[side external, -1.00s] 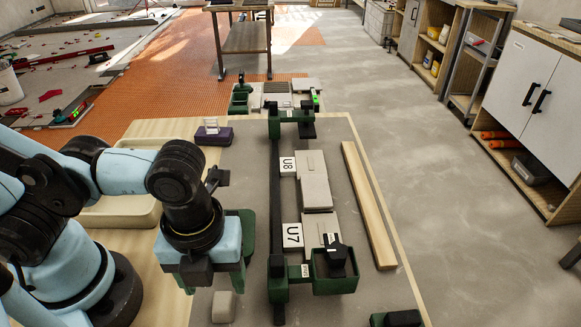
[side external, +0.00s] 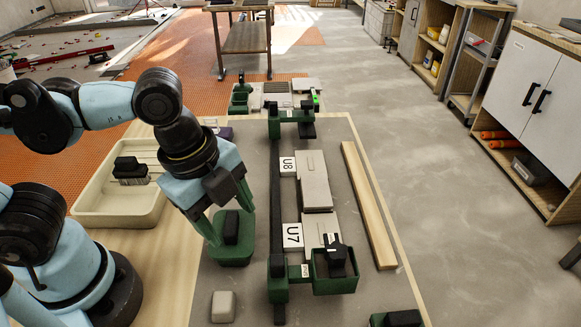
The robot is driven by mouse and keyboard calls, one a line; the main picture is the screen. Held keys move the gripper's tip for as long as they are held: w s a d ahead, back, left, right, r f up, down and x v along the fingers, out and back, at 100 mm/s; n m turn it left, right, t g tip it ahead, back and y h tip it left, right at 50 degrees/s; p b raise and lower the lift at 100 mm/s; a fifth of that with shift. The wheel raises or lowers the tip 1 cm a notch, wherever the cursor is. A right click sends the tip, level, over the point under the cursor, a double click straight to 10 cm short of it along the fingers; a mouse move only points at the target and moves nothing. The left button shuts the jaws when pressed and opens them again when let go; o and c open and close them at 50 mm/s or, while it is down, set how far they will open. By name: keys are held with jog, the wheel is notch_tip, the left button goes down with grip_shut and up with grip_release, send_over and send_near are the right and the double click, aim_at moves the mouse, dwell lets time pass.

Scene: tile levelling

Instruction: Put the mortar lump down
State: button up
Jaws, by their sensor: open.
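A pale grey rounded lump (side external: 223,306), which looks like the mortar lump, rests on the grey board near its front left. My gripper (side external: 229,214) is open, with its green fingers spread and no lump between them. It is farther back than the lump and apart from it. In the picture the fingers stand on either side of the black handle of a green block (side external: 235,252). I cannot tell whether they touch it.
A cream tray (side external: 88,215) at left holds a black-handled piece (side external: 130,172). A dark rail (side external: 276,185) and pale tiles (side external: 315,180) marked U7 and U8 lie right of my gripper. A wooden batten (side external: 368,205) lies farther right. Bare board surrounds the lump.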

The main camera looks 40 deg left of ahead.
jog(key=w+a+n, duration=0.1)
jog(key=n, duration=0.1)
jog(key=w+a+n+t, duration=0.1)
jog(key=w+a+n, duration=0.1)
jog(key=n, duration=0.1)
jog(key=w+a+n+t, duration=0.1)
jog(key=a+n, duration=0.1)
jog(key=n, duration=0.1)
jog(key=shift+w+a+r, duration=0.1)
jog(key=shift+w+r, duration=0.1)
jog(key=w+a+r+n+t+y, duration=0.1)
jog(key=w+a+n+t, duration=0.2)
jog(key=a+n, duration=0.4)
jog(key=n, duration=0.2)
jog(key=shift+w+a+n, duration=0.25)
jog(key=shift+n, duration=0.05)
jog(key=shift+r, duration=0.1)
